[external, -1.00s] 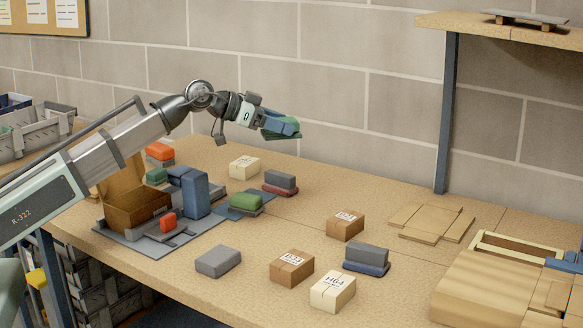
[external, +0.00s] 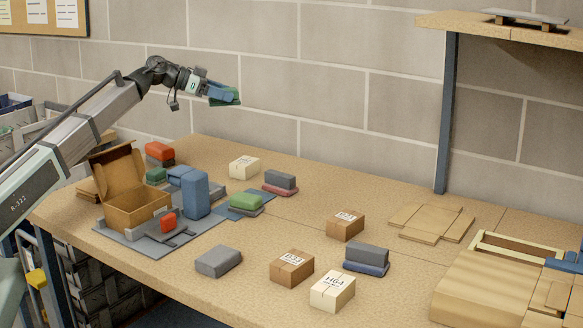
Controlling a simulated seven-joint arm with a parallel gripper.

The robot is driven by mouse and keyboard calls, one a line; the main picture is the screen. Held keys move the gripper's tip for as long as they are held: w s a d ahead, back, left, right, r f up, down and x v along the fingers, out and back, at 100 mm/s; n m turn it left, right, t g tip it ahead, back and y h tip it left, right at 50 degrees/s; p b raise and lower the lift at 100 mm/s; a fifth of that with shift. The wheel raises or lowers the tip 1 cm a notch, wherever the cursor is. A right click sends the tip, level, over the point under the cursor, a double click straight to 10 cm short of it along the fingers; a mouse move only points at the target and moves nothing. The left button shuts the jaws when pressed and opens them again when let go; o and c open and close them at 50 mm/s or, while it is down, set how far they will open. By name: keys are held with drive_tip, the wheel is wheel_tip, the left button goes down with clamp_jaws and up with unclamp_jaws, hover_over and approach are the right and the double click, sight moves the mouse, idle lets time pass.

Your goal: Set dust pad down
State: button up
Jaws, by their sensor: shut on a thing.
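My gripper (external: 209,92) is up in the air near the wall, above the back left of the table. It is shut on a small blue-and-green pad (external: 226,97), which I take to be the dust pad. The pad is well clear of the table, sticks out to the right and looks slightly tilted. The fingertips are small in this view and hard to tell from the pad.
An open cardboard box (external: 138,212) stands on a grey mat (external: 150,246), with a blue block (external: 196,194) beside it. Several small boxes and two-layer blocks are spread across the table (external: 230,300). A shelf post (external: 446,120) rises at the right. Bare table lies between these things.

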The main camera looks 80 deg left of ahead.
drive_tip(key=s+a+r, duration=0.1)
drive_tip(key=s+a, duration=0.9)
drive_tip(key=a, duration=0.2)
drive_tip(key=shift+w+f, duration=0.15)
drive_tip(key=shift+f, duration=5.75)
drive_tip(key=shift+w+f, duration=0.15)
drive_tip(key=shift+f, duration=5.75)
drive_tip(key=shift+f, duration=0.6)
drive_tip(key=o, duration=1.2)
drive_tip(key=shift+f, duration=0.1)
drive_tip(key=shift+c, duration=0.2)
drive_tip(key=shift+r, duration=0.4)
drive_tip(key=v, duration=1.2)
drive_tip(key=shift+r, duration=0.35)
drive_tip(key=shift+a, duration=0.15)
